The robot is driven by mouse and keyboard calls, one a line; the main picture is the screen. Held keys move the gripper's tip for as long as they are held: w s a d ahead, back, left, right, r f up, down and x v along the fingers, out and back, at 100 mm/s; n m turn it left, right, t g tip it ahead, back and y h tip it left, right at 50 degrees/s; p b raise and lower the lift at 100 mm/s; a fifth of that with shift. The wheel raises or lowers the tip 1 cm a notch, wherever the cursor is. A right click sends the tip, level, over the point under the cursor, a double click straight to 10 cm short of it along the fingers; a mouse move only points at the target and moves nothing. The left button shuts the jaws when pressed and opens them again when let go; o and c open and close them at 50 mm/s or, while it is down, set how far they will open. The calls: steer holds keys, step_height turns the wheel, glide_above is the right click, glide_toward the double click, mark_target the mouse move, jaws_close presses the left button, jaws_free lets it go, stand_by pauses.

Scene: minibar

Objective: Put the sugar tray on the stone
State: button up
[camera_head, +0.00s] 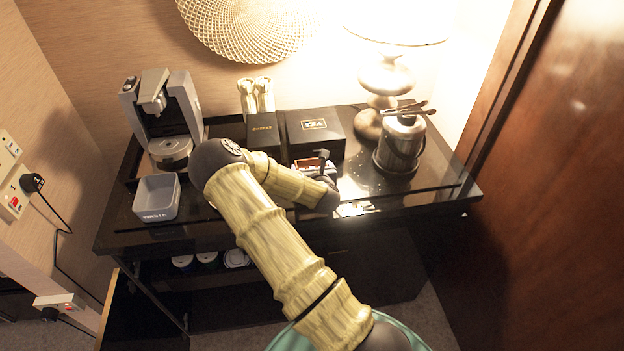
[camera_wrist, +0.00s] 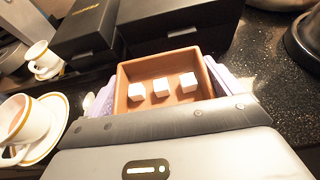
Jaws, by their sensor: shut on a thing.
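The sugar tray (camera_wrist: 133,76) is a small brown open box with three white cubes in it, seen in the wrist view. My gripper (camera_wrist: 163,96) is shut on it, with a pale lilac finger at each side. In the head view the tray (camera_head: 311,163) shows only partly behind my arm, near the gripper (camera_head: 318,172). The dark speckled stone surface (camera_wrist: 272,75) shows to the right of the tray in the wrist view. I cannot tell whether the tray touches the surface below it.
Black boxes (camera_head: 318,140) stand behind the tray. A coffee machine (camera_head: 165,115) and grey box (camera_head: 156,198) are at left; a metal ice bucket (camera_head: 400,145) and lamp (camera_head: 385,80) are right. A white cup (camera_wrist: 22,122) on a saucer (camera_wrist: 57,123) sits close left.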

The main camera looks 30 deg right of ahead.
steer(key=shift+f, duration=0.65)
steer(key=shift+f+p, duration=0.5)
steer(key=shift+f, duration=1.4)
steer(key=shift+f, duration=0.2)
steer(key=o, duration=0.7)
steer(key=shift+r, duration=0.1)
